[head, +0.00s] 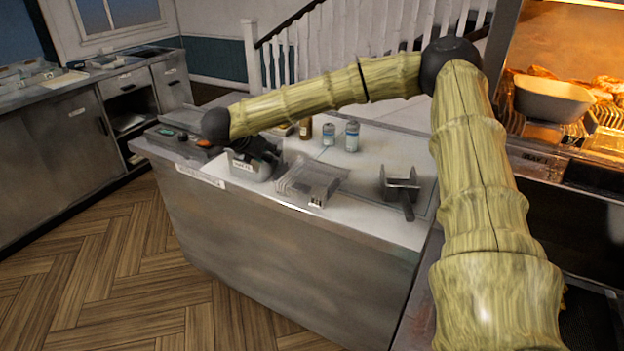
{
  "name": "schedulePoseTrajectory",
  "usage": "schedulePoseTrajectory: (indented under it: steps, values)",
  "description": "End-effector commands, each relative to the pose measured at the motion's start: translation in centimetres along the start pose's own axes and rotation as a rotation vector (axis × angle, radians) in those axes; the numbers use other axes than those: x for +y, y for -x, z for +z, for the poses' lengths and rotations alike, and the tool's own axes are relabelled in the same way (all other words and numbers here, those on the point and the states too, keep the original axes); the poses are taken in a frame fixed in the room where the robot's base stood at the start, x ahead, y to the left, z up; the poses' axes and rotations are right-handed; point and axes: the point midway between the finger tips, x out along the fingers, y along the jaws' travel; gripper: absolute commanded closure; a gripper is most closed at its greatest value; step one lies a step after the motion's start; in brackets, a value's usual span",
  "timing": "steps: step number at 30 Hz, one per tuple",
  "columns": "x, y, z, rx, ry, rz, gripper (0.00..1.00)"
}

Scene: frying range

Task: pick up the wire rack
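A grey, see-through, low boxy thing (311,181) with a small white tag at its front lies on the white counter; it looks like the wire rack, though its wires are too fine to make out. My gripper (262,158) is dark and hangs at the end of the arm, just left of and behind the rack. It is over or beside a pale labelled container (243,168), and I cannot tell whether it touches it. The fingers blend into the dark parts there, so their opening is hidden.
Two pale jars (351,136) and a brown bottle (305,129) stand behind the rack. A dark metal piece with a handle (402,192) lies to its right. A lit warming cabinet with a white tub (552,98) is at right. The counter (365,222) is bare between them.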

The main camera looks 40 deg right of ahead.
Motion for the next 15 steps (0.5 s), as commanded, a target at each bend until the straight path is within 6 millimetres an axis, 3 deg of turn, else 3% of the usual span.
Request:
schedulePoseTrajectory:
  steps: [5, 15]
  values:
    - [-0.3, -0.8, 0.6, 0.009, -0.036, -0.012, 0.66]
    - [-0.3, -5.0, 0.5, 0.007, -0.032, -0.010, 0.66]
